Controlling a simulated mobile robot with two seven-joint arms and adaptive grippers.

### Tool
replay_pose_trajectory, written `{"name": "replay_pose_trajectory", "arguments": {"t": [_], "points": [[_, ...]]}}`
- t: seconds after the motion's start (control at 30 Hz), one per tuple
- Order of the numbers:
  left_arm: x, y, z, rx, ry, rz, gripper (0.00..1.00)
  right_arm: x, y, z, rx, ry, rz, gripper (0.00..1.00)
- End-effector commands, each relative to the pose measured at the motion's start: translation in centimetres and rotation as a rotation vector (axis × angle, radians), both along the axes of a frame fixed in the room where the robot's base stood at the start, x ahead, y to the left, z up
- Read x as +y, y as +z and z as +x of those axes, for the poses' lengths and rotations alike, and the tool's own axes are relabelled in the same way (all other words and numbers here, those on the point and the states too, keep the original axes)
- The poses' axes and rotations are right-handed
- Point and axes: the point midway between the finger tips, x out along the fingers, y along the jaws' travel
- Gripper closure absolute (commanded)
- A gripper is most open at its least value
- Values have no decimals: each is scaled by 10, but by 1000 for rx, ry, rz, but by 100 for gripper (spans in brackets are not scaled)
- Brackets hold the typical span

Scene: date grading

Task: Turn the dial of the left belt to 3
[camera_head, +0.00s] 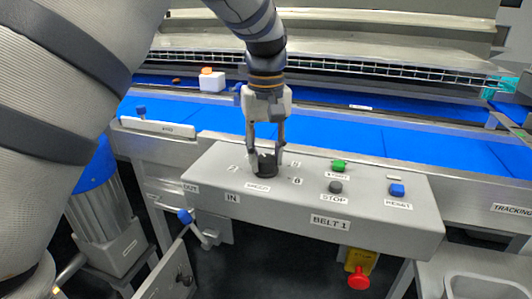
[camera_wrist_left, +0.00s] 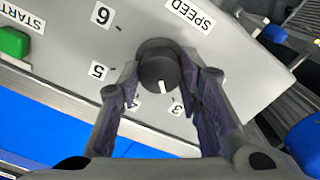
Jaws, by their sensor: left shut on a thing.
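A black round dial (camera_head: 265,165) stands on the grey sloped control panel (camera_head: 300,200) marked BELT 1. My left gripper (camera_head: 266,150) points down from above with its fingers on either side of the dial, shut on it. The wrist view shows the dial (camera_wrist_left: 158,66) between the two fingers. Its white pointer mark (camera_wrist_left: 162,87) faces the lower edge of that picture, roughly toward a partly hidden label that looks like 3 (camera_wrist_left: 177,108). Labels 5 (camera_wrist_left: 98,71) and 6 (camera_wrist_left: 102,15) and the SPEED label (camera_wrist_left: 188,14) are readable. My right gripper is not in view.
The panel also has a green START button (camera_head: 338,165), a dark STOP button (camera_head: 335,187) and a blue RESET button (camera_head: 396,190). A red knob on a yellow base (camera_head: 358,278) hangs below. The blue belt (camera_head: 350,138) runs behind the panel.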

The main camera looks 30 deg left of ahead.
Motion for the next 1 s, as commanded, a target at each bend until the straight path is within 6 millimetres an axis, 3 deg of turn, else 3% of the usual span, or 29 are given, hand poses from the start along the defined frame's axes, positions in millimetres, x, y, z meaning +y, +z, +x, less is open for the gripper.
{"name": "replay_pose_trajectory", "arguments": {"t": [0.3,0.83,0.87,0.93,1.0], "points": [[0,0,0,-1,105,1,95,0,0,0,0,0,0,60],[0,0,0,0,125,0,95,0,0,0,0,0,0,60],[0,0,0,0,125,0,63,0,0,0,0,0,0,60],[0,0,0,0,125,0,47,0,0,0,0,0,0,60],[0,0,0,0,124,0,47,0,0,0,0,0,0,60]]}}
